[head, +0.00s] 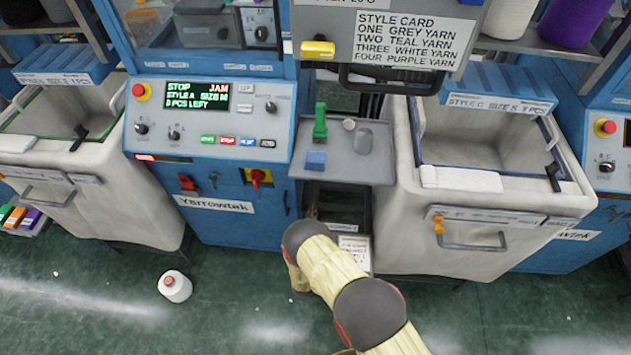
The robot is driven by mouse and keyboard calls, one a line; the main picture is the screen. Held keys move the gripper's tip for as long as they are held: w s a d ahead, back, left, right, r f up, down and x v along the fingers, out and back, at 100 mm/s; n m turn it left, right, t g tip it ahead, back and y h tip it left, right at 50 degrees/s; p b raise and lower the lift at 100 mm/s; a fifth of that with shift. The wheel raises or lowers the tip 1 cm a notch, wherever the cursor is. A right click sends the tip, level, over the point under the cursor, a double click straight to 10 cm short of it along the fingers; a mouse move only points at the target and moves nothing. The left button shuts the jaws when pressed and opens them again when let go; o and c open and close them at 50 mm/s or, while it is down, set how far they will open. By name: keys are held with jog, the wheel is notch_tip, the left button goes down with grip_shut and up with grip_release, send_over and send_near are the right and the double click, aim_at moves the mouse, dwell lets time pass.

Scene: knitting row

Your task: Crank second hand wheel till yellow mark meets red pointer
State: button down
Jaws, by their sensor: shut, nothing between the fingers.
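I see no hand wheel, yellow mark or red pointer that I can make out in this head view. The nearest blue knitting machine (235,222), labelled Yarrowtek, stands left of centre. Its panel display (187,95) reads STOP, JAM, STYLE A, SIZE M and 8 PCS LEFT. A red rotary switch on a yellow plate (257,178) and a smaller red part (187,183) sit on its front. My arm reaches up from the bottom right and bends in front of the machine's right side. My gripper is not visible, and the arm covers part of the lower front.
A grey shelf (350,170) holds a green item (320,122), a blue block (316,160) and a grey item (363,140). Fabric bins stand at left (110,200) and right (510,235).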

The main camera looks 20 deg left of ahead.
jog(key=w+a+r+b, duration=0.2)
jog(key=w+r, duration=0.3)
jog(key=w, duration=0.4)
jog(key=shift+w+r+b, duration=0.3)
jog(key=shift+r+b, duration=0.1)
jog(key=shift+b, duration=0.15)
jog(key=shift+a, duration=0.1)
jog(key=r+g+p, duration=0.1)
jog(key=r+p, duration=0.1)
jog(key=p, duration=0.1)
jog(key=shift+s+r+h, duration=0.15)
jog(key=shift+s+h, duration=0.05)
jog(key=shift+h, duration=0.1)
